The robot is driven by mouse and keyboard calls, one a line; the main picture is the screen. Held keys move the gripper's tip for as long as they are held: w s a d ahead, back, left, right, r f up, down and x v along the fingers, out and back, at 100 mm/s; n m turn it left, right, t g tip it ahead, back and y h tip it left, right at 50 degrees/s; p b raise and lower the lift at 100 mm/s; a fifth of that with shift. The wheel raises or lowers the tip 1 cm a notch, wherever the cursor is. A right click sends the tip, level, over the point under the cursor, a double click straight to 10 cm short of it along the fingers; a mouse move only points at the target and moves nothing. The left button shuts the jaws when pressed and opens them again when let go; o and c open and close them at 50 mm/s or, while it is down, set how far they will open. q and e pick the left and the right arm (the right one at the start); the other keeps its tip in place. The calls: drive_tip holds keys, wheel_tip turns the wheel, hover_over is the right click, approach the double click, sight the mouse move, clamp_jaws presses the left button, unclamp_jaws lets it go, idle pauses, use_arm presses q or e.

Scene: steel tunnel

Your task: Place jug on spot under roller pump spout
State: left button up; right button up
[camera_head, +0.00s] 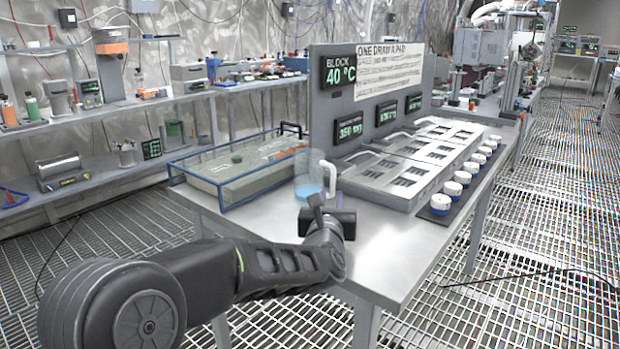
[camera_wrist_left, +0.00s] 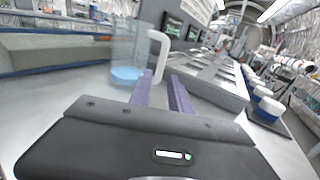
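The jug (camera_head: 309,182) is a clear cylinder with a white handle and a little blue liquid in it. It stands upright on the steel bench near its left front part, and also shows in the left wrist view (camera_wrist_left: 128,50). Its handle (camera_wrist_left: 158,53) faces right. My left gripper (camera_head: 325,203) is just in front of the jug. In the left wrist view its purple fingers (camera_wrist_left: 160,88) are apart, pointing at the lower end of the handle; I cannot tell whether they touch it. I cannot make out a roller pump, spout or spot. My right gripper is out of view.
A blue-framed tray (camera_head: 215,183) lies left of the jug. A grey panel (camera_head: 322,110) with displays stands behind. Right are a heating block (camera_head: 385,185) and a row of white-and-blue cups (camera_head: 453,188). Bare bench top (camera_head: 385,240) lies in front.

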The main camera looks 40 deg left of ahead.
sight(333, 189)
use_arm(q)
drive_tip(key=shift+w+a, duration=0.1)
drive_tip(key=x, duration=0.5)
drive_tip(key=shift+w+a, duration=0.15)
drive_tip(key=shift+w, duration=0.1)
idle(0.4)
clamp_jaws()
idle(1.3)
